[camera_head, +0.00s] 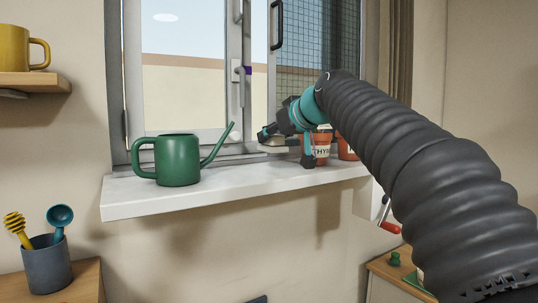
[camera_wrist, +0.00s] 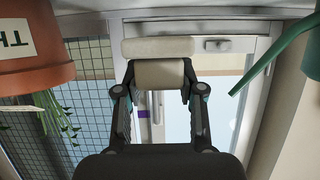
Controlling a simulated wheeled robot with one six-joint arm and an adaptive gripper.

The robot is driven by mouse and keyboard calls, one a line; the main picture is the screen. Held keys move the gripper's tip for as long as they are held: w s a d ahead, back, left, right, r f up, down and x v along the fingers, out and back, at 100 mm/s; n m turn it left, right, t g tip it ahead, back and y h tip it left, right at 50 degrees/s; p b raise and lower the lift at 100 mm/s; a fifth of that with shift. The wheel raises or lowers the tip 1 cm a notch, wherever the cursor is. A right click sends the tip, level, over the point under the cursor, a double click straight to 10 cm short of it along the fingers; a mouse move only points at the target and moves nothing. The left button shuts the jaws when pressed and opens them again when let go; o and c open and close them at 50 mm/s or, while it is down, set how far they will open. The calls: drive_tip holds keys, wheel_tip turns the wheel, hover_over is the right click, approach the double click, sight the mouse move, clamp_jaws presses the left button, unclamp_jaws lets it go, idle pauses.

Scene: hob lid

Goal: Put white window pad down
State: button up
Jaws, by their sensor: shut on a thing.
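The white window pad (camera_head: 272,148) is a small cream-white block above the back of the grey sill (camera_head: 235,190), by the lower window frame. In the wrist view the pad (camera_wrist: 160,74) shows as a cream block between my fingers, with a wider cream bar just beyond it. I cannot tell whether that bar is part of the same piece. My gripper (camera_head: 287,147) is shut on the pad; its two fingertips (camera_wrist: 159,80) are on either side of it. I cannot tell whether the pad touches the sill or frame.
A green watering can (camera_head: 178,160) stands on the sill to the left, its spout leaning towards my gripper. A terracotta thyme pot (camera_head: 321,148) stands close on the right, with another pot (camera_head: 346,149) behind. The window (camera_head: 247,75) has a purple-marked part. The front sill is clear.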

sight(270, 152)
drive_tip(key=shift+x, duration=0.8)
drive_tip(key=shift+f+b, duration=0.55)
drive_tip(key=shift+f, duration=1.4)
drive_tip(key=shift+f, duration=0.2)
drive_tip(key=o, duration=1.1)
drive_tip(key=shift+o, duration=0.2)
drive_tip(key=b+v, duration=0.1)
drive_tip(key=v, duration=1.2)
drive_tip(key=shift+s+d, duration=0.3)
drive_tip(key=shift+d, duration=0.1)
